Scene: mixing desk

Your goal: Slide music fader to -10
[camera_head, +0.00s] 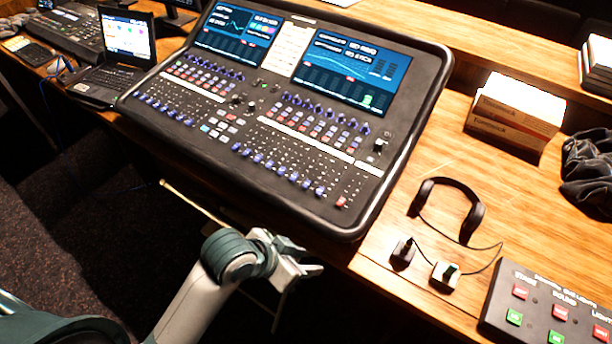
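A red fader cap (341,202) sits at the right end of the front row. Which fader is the music one is too small to read. My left gripper (318,271) is in front of the desk's near edge, below and apart from the console. Its fingers point right and appear apart, with nothing between them. My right gripper is not in view.
Headphones (473,212) and two small switch boxes lie right of the console. A black button panel (548,312) is at the lower right. Boxes (514,112) and dark cloth lie behind. A laptop (124,50) stands at left. The space before the desk is open floor.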

